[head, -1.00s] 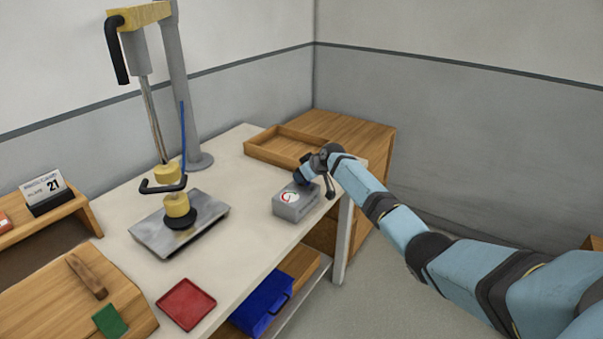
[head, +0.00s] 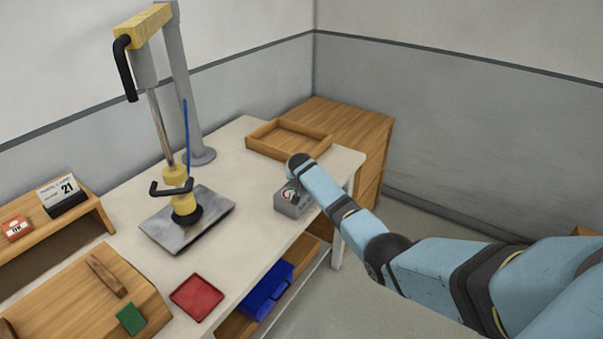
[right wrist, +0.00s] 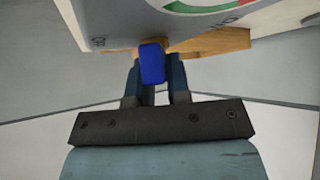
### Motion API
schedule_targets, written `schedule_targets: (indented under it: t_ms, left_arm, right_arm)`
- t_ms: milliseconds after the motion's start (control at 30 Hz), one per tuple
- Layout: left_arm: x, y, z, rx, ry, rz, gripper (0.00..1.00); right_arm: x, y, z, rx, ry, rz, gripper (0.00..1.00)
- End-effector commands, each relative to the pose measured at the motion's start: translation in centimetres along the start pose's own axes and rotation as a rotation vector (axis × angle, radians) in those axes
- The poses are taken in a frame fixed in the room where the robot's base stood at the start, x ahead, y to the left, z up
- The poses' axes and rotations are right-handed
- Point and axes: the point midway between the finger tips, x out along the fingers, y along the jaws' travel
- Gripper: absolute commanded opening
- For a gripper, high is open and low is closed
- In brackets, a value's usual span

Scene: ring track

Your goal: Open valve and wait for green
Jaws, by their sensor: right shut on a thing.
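A grey box with a round dial (head: 293,202) stands near the right front edge of the white table. Its dial face shows a green and a red arc in the right wrist view (right wrist: 215,6). A blue valve handle (right wrist: 152,64) sits below the dial. My right gripper (right wrist: 153,80) is shut on the blue handle, with a finger on either side. In the head view my right arm hides the gripper and part of the box. The dial needle cannot be read. My left gripper is not in view.
A press stand with a yellow arm (head: 147,25) and black handle rises over a metal plate (head: 205,236). A wooden tray (head: 258,148) lies behind the box. A red tray (head: 197,298) and wooden board (head: 75,300) are at the front left.

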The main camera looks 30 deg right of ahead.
Motion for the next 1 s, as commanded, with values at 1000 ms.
schedule_targets:
  t_ms: [1000]
  left_arm:
    - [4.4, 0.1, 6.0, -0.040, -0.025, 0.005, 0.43]
  right_arm:
    - [0.2, 0.0, 0.2, 0.422, -0.003, 0.423, 0.00]
